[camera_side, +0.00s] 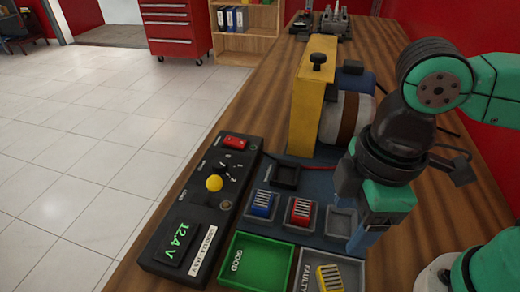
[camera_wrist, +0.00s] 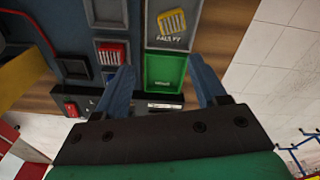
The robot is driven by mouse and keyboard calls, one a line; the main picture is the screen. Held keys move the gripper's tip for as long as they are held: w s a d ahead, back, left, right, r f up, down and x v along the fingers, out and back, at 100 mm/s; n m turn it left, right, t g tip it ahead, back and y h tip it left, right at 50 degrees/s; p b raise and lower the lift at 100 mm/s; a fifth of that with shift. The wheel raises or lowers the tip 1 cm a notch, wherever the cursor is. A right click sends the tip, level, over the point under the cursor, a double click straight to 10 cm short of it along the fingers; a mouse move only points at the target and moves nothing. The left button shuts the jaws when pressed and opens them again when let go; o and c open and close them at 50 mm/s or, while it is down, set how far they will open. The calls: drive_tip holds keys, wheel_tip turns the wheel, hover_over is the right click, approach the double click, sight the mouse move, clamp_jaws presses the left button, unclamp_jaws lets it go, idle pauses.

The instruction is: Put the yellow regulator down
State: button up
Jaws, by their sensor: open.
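The yellow regulator (camera_side: 329,278) lies in the grey tray marked FAULTY (camera_side: 354,270), at the bottom edge of the side view. In the wrist view the yellow regulator (camera_wrist: 172,22) sits at the top, beyond my fingertips and apart from them. My gripper (camera_side: 362,240) hangs above the right side of the board in the side view, its blue fingers partly hidden. In the wrist view my gripper (camera_wrist: 160,64) has its fingers spread wide with nothing between them.
The green GOOD tray (camera_side: 257,262) is empty beside the FAULTY tray. A blue regulator (camera_side: 263,203) and a red regulator (camera_side: 301,212) sit in slots. An empty grey slot (camera_side: 342,222) is near my gripper. The tester (camera_side: 197,215) reads 12.4V. A yellow-framed machine (camera_side: 313,95) stands behind.

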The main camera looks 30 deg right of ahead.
drive_tip(key=w+d+m+t, duration=0.6)
drive_tip(key=w+d+m, duration=0.4)
drive_tip(key=d+m, duration=0.2)
drive_tip(key=shift+w+d+t+h, duration=0.15)
drive_tip(key=shift+d+t+h, duration=0.15)
drive_tip(key=shift+d, duration=0.6)
